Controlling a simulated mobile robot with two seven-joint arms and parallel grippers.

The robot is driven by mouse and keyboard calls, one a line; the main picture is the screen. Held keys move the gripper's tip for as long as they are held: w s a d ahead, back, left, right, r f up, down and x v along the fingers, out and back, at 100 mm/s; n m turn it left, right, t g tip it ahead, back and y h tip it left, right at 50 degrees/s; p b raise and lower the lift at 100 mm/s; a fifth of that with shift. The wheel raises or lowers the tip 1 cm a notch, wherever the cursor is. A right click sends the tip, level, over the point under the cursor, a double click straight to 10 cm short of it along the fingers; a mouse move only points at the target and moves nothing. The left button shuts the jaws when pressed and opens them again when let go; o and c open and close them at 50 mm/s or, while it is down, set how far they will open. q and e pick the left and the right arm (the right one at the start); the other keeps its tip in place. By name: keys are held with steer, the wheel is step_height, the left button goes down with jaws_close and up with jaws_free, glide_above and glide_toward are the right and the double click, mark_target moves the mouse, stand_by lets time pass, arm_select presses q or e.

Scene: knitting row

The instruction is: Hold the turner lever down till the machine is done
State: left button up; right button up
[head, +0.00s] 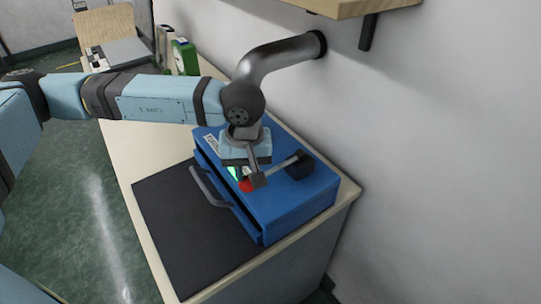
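The blue machine (289,207) stands on the counter with a dark handle (207,186) on its front. The turner lever (284,165) is a grey rod coming from a black block on the machine's top. A red knob (246,186) shows at its near end, beside a lit green patch (232,172). My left gripper (257,180) points down at the knob end of the lever, with its fingers overlapping the rod. Whether they touch it or are closed is hidden by the angle. The lever looks low over the machine top. My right gripper is out of view.
A black mat (190,240) lies on the counter in front of the machine. A green carton (185,57) stands at the counter's far end. A grey pipe (285,53) and a wooden shelf (350,7) stick out from the wall above.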

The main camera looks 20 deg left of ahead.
arm_select(q)
step_height(320, 180, up, 13)
steer(key=p, duration=0.4)
stand_by(1.0)
stand_by(0.5)
